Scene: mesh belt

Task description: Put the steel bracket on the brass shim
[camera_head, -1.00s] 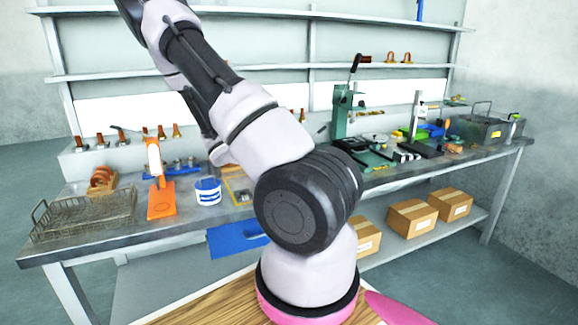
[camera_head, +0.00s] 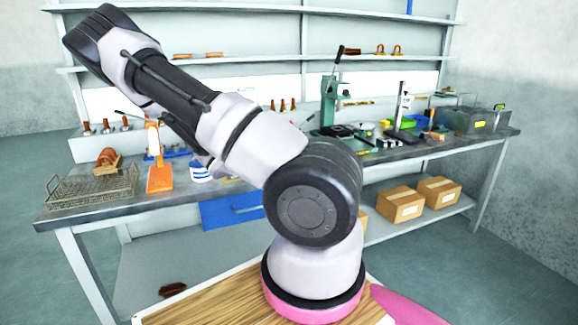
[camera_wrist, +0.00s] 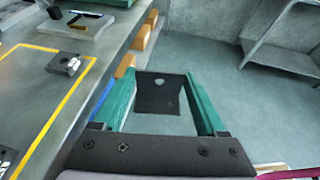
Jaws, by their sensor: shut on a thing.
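My gripper (camera_wrist: 162,80) has green fingers and is shut on a dark grey flat plate with a hole, which looks like the steel bracket (camera_wrist: 158,97). The plate is held off the bench, with the floor behind it. In the head view my arm reaches up to the left and neither gripper nor bracket can be made out. I cannot pick out the brass shim in either view.
The workbench (camera_wrist: 95,85) lies left in the wrist view, with yellow marking lines and a small metal block (camera_wrist: 66,65). In the head view a wire basket (camera_head: 92,188), orange stand (camera_head: 158,178) and green press (camera_head: 330,105) stand on it. Cartons (camera_head: 400,204) sit below.

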